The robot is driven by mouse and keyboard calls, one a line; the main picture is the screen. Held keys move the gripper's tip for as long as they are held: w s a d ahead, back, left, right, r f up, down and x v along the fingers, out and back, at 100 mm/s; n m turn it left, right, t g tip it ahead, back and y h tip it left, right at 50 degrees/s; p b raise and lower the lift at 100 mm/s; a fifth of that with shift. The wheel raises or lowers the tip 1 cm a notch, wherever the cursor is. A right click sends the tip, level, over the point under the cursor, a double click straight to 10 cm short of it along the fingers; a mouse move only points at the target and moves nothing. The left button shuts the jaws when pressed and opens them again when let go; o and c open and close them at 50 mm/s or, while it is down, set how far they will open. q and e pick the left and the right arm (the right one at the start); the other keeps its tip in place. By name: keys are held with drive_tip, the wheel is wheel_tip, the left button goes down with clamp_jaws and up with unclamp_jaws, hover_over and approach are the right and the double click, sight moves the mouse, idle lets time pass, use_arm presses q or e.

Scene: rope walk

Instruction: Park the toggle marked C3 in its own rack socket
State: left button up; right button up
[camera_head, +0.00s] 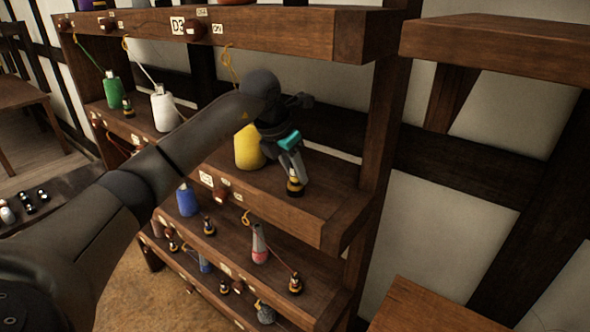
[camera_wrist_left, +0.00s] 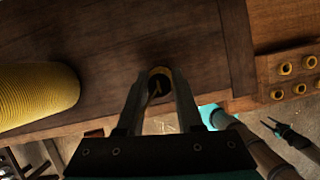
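A small black toggle with a yellow band (camera_head: 295,187) stands upright near the front of the rack's middle shelf. My left gripper (camera_head: 291,168) is over it from above, fingers apart. In the left wrist view the toggle's round top (camera_wrist_left: 159,80) shows between the fingertips of my left gripper (camera_wrist_left: 160,90); firm contact cannot be seen. No C3 mark is readable on this toggle. At the lower right of the wrist view are dark arm-like parts with a teal patch, possibly my right arm; its finger state is unclear.
A yellow spool (camera_head: 247,147) stands left of the toggle. It also shows in the wrist view (camera_wrist_left: 38,97). A wooden board with several yellow rings (camera_wrist_left: 294,72) lies to the right. Lower shelves hold spools and toggles, including a grey-and-red one (camera_head: 259,244). A D3 tag (camera_head: 178,27) marks the upper shelf.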

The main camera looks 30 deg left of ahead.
use_arm(q)
drive_tip(key=o, duration=0.3)
drive_tip(key=shift+r, duration=0.25)
drive_tip(key=v, duration=0.8)
drive_tip(key=shift+r, duration=0.15)
